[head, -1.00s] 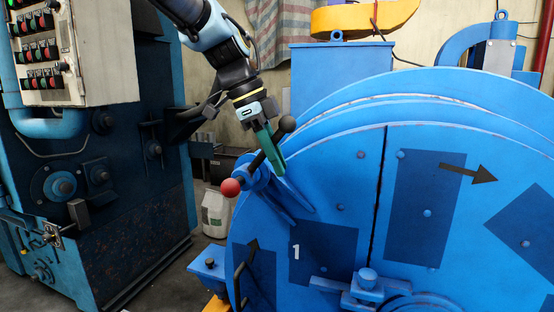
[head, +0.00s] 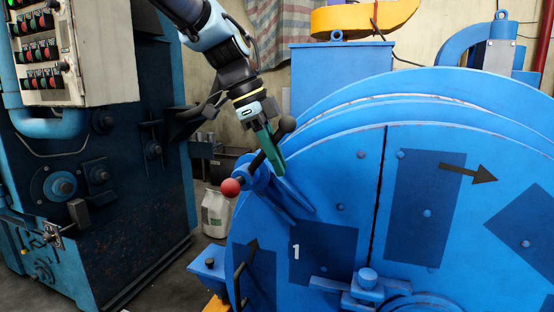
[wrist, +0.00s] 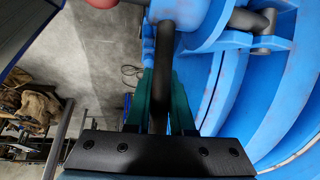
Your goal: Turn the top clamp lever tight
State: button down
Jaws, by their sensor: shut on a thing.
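The top clamp lever is a dark bar with a red ball (head: 231,187) at its lower left end and a dark ball (head: 287,123) at its upper right end. It sits on a blue clamp (head: 257,178) at the upper left edge of the big blue drum door (head: 340,200). My gripper (head: 275,160) has green fingers and is shut on the lever, near the dark ball end. In the wrist view the dark bar (wrist: 160,75) runs between the green fingers (wrist: 160,110). The fingers hide part of the bar in the head view.
A blue machine with a button panel (head: 80,55) stands at the left. Black arrows mark the door.

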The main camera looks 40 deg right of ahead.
dwell(0.4)
jog(key=f+t+y, duration=0.1)
jog(key=t, duration=0.1)
jog(key=s+f+t+y+b, duration=0.1)
jog(key=f+t, duration=0.1)
jog(key=d+f+t+y, duration=0.1)
jog(key=f+t, duration=0.1)
jog(key=shift+s+f+m+y, duration=0.15)
jog(key=shift+s+m+y, duration=0.1)
jog(key=shift+m+y, duration=0.15)
jog(key=f+t+y+b, duration=0.1)
jog(key=t, duration=0.1)
jog(key=w+f+t+y+b, duration=0.1)
jog(key=f+t, duration=0.1)
jog(key=a+f+t+y+b, duration=0.1)
jog(key=f+t, duration=0.1)
jog(key=shift+w+a+m+y, duration=0.1)
jog(key=shift+w+m+y, duration=0.2)
jog(key=shift+w, duration=0.05)
jog(key=shift+w+a+f+m+t+y+b, duration=0.15)
jog(key=shift+w+a+f+t+y+b, duration=0.35)
jog(key=shift+t, duration=0.65)
jog(key=shift+w+a+f+m+t+y+b, duration=0.15)
jog(key=shift+w+a+f+t+y, duration=0.3)
jog(key=shift+w+t+y, duration=0.5)
jog(key=shift+s+h, duration=0.15)
jog(key=shift+h, duration=0.1)
